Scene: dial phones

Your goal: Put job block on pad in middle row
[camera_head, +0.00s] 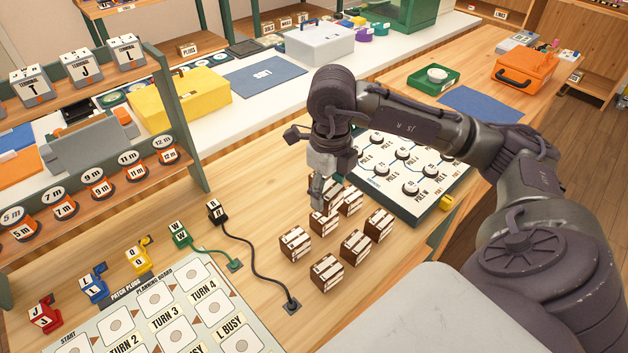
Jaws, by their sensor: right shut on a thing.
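Several brown-and-white job blocks stand in a cluster on the wooden table, among them a front block (327,273), a left block (295,244) and a right block (379,224). My right gripper (319,200) points down at the back left of the cluster, shut on a job block (325,224). I cannot tell whether this block is lifted off the table. My left gripper is not in view.
The cable runs to a socket (292,305) between board and blocks. A reel rack (100,188) stands left.

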